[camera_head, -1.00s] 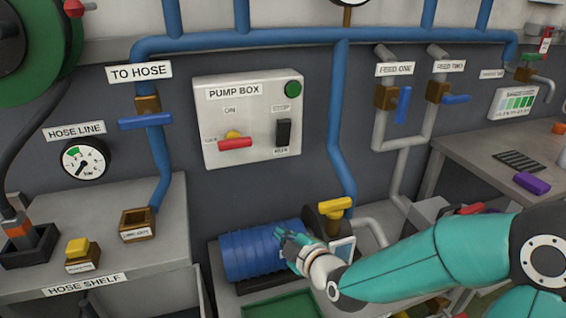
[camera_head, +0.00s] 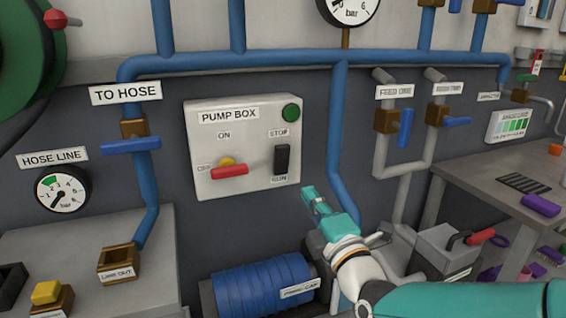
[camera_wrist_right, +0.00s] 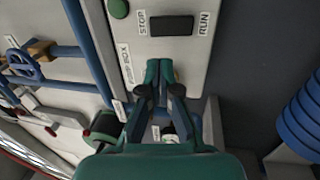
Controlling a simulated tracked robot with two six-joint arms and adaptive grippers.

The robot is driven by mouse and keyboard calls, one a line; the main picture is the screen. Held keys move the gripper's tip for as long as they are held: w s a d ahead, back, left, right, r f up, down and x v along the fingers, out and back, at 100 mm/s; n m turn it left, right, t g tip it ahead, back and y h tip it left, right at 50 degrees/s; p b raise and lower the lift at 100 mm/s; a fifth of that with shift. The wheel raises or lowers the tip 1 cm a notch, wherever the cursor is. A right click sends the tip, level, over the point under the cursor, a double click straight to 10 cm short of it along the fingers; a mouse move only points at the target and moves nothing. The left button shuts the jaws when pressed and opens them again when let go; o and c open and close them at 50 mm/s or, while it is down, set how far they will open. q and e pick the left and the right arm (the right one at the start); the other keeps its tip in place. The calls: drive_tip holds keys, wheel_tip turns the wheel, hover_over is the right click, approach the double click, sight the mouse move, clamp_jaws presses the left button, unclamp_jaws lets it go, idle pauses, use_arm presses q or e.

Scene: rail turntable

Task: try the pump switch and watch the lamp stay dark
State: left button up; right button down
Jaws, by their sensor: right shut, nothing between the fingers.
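The white pump box (camera_head: 214,176) is on the grey wall in the head view. It carries a red-handled lever (camera_head: 230,171) at lower left between OFF and ON labels. A black switch (camera_head: 281,159) sits at right between STOP and RUN labels; it also shows in the right wrist view (camera_wrist_right: 171,26). A round green lamp (camera_head: 290,112) is at the top right corner and looks dark green, not glowing; it shows at the top of the wrist view (camera_wrist_right: 118,9). My right gripper (camera_head: 311,194) is shut and empty, just below and right of the box, apart from the switch. My left gripper is out of view.
A blue ribbed pump (camera_head: 262,290) lies below the box. A blue pipe (camera_head: 338,140) runs down right of the box. A grey battery-like box with a red handle (camera_head: 447,250) stands at right. A hose-line gauge (camera_head: 63,193) is at left.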

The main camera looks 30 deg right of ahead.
sight(283, 155)
drive_tip(key=p+x, duration=0.1)
drive_tip(key=x, duration=1.1)
drive_tip(key=shift+w+p, duration=0.4)
